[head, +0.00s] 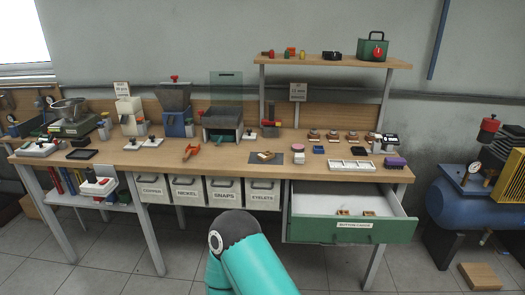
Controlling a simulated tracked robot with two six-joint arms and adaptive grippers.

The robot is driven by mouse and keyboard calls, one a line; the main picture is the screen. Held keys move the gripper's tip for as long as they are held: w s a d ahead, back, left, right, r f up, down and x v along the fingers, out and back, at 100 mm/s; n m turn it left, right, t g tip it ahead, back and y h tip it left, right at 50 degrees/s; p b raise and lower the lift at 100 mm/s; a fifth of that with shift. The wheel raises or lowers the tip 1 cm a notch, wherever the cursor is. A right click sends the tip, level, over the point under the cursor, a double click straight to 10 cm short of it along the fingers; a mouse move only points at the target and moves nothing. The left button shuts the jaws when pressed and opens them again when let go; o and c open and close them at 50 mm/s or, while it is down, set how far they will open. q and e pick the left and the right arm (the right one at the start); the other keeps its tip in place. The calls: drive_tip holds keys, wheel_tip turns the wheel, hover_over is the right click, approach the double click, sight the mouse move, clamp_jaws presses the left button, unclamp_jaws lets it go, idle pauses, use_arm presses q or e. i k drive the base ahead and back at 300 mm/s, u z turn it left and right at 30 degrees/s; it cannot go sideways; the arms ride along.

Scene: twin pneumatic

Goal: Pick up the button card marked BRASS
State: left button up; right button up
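An open green-fronted drawer (352,231) at the bench's right end has a label that appears to read BUTTON CARDS. Inside, near its front, lie small brown and white items (343,212) and another brown one (368,213); any marking on them is too small to read. A tan card-like piece (264,155) lies on a dark mat on the bench top. I cannot make out the word BRASS anywhere. A teal arm link of mine rises at the bottom centre, but neither gripper shows.
The wooden bench (230,160) carries presses, a scale (75,118) and a white tray (351,166). Labelled bins (189,191) hang below, left of the drawer. A blue compressor (470,205) stands at the right, with a wooden block (479,276) on the floor.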

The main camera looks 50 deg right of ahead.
sight(264, 156)
drive_tip(key=z, duration=0.65)
drive_tip(key=i, duration=1.5)
drive_tip(key=z, duration=0.95)
drive_tip(key=i, duration=0.3)
drive_tip(key=u, duration=0.2)
drive_tip(key=k, duration=0.9)
drive_tip(key=z, duration=0.15)
drive_tip(key=i, duration=0.9)
drive_tip(key=u, duration=0.1)
